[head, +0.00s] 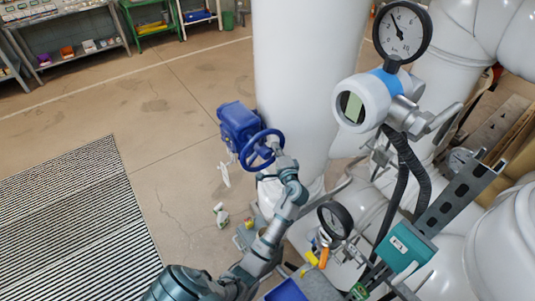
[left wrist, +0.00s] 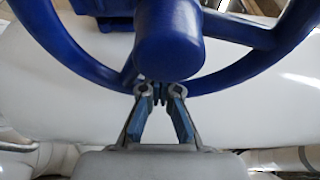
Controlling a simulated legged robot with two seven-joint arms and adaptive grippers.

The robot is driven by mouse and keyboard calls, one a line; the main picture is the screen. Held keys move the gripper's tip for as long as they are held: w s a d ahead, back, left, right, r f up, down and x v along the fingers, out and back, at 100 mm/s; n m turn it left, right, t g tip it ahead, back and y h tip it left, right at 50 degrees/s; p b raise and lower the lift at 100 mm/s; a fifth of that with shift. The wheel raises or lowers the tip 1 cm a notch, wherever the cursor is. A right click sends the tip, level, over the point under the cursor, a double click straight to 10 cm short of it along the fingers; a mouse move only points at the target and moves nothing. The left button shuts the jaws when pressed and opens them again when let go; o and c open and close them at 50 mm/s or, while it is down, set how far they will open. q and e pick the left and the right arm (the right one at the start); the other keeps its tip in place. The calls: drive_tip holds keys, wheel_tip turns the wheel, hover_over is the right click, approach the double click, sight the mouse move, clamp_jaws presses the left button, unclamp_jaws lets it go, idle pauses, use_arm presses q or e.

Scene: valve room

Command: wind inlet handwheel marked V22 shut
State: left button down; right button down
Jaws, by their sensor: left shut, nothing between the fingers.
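The blue handwheel (head: 250,158) is on a blue valve body (head: 238,122) beside a thick white pipe. No V22 marking can be read on it. My left gripper (head: 278,152) reaches up to the right side of the wheel. In the left wrist view, the wheel's curved rim (left wrist: 75,52) and rounded blue hub (left wrist: 168,45) fill the top. My left gripper's fingertips (left wrist: 160,92) are close together at the rim just below the hub, with nothing held between them. Whether they touch the rim cannot be told. My right gripper is not in view.
A large white pipe (head: 305,70) stands right behind the wheel. A pressure gauge (head: 403,32), a white transmitter (head: 362,103) and black hoses crowd the right. The floor left of the wheel is mostly open, with a striped grating (head: 75,220).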

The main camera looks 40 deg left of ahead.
sight(274, 155)
use_arm(q)
drive_tip(key=shift+f, duration=0.1)
drive_tip(key=shift+s+f+b, duration=0.25)
drive_tip(key=shift+f+b, duration=0.25)
drive_tip(key=shift+f, duration=0.25)
drive_tip(key=shift+a+f, duration=0.1)
drive_tip(key=shift+s+f+b, duration=0.25)
drive_tip(key=shift+f+b, duration=0.1)
drive_tip(key=shift+f, duration=0.2)
drive_tip(key=shift+s+a, duration=0.1)
drive_tip(key=shift+s, duration=0.05)
